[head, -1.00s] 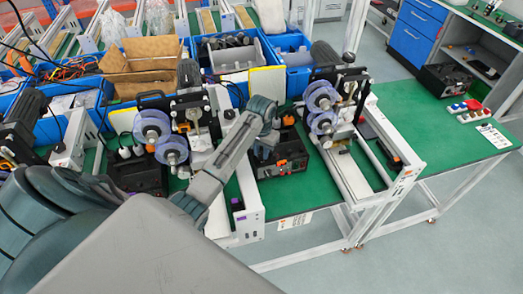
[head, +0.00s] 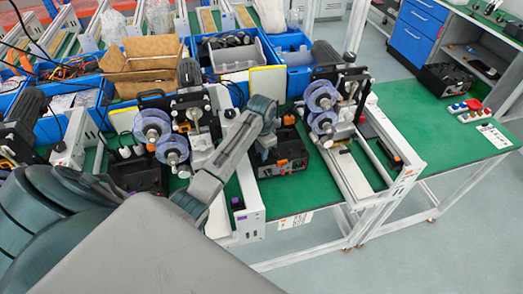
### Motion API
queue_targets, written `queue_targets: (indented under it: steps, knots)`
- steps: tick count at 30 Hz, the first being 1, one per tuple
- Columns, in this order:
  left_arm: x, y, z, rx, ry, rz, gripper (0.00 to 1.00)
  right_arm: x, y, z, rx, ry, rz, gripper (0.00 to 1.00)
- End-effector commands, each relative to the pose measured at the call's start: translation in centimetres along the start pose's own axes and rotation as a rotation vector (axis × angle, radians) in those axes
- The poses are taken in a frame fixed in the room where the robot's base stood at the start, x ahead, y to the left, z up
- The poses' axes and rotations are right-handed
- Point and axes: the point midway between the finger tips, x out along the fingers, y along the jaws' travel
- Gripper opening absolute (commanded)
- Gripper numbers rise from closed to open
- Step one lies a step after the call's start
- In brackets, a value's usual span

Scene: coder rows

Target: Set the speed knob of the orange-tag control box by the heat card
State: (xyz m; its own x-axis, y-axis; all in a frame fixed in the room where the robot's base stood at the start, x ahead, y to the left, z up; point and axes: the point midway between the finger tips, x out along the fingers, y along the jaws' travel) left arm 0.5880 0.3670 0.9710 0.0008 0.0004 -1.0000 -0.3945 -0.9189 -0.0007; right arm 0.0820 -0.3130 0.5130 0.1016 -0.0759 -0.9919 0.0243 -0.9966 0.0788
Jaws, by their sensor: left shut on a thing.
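The control box (head: 290,158) is black, with an orange tag (head: 281,163) on its front. It sits on the green table between two white machine rails. My left gripper (head: 263,152) reaches down to the left part of this box and is shut on its speed knob. The fingers and wrist hide the knob, so its pointer and setting cannot be read. A small white printed card (head: 295,221) lies at the table's front edge, in front of the box. Its print is too small to read. My right gripper is not in view.
Machines with clear purple reels stand left (head: 152,126) and right (head: 322,98) of the box. Another black box (head: 137,174) is at the left. Blue bins (head: 296,78) line the back.

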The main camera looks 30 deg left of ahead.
Motion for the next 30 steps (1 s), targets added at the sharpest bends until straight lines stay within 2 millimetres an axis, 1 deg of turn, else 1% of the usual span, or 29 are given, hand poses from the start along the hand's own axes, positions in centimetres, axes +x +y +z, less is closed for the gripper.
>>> queue_targets:
  steps: [14,30]
  knots:
    - [0.03,0.04,-0.03,0.451,0.001,0.001,0.0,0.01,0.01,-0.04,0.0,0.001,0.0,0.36]
    - [0.07,0.08,-0.02,0.947,0.001,0.002,0.0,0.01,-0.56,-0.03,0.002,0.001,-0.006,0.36]
